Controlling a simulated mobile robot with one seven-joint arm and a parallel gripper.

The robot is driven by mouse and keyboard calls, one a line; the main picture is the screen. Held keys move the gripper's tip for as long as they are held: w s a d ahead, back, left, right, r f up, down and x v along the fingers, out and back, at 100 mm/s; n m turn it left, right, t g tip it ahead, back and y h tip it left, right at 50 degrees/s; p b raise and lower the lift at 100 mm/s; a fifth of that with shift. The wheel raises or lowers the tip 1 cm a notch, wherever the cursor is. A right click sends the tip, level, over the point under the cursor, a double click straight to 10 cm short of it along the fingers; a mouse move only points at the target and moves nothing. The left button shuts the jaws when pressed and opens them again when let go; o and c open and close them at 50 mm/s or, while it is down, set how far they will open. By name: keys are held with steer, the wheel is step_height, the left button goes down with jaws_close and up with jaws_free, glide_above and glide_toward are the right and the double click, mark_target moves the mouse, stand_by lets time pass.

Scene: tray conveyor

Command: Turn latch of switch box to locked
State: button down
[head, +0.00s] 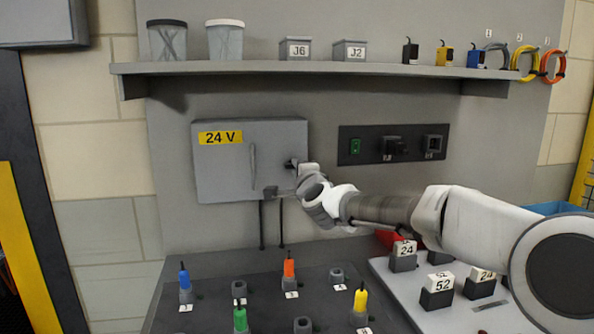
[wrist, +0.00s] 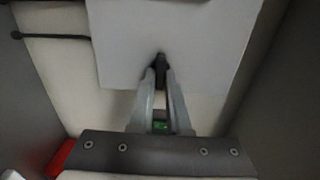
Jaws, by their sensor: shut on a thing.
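The switch box (head: 222,178) is a grey cabinet with a yellow "24 V" label, on the back panel. Its door is closed, with a thin vertical handle. In the wrist view the box face (wrist: 205,45) fills the top middle. My gripper (head: 293,165) is at the right side of the door. In the wrist view my gripper (wrist: 161,76) has its fingers closed on the small dark latch (wrist: 161,59) near the box's edge. The fingers hide much of the latch, and I cannot tell its exact angle.
A shelf (head: 320,68) with jars, small boxes and cable coils runs above. A dark switch panel (head: 372,160) with a green rocker is right of the box. Below are a board (head: 215,320) of coloured plugs and a pale tray (head: 405,290) with numbered blocks.

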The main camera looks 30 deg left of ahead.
steer(key=c, duration=0.9)
jaws_free()
steer(key=shift+d, duration=0.1)
steer(key=shift+b+v, duration=0.3)
steer(key=shift+v, duration=8.35)
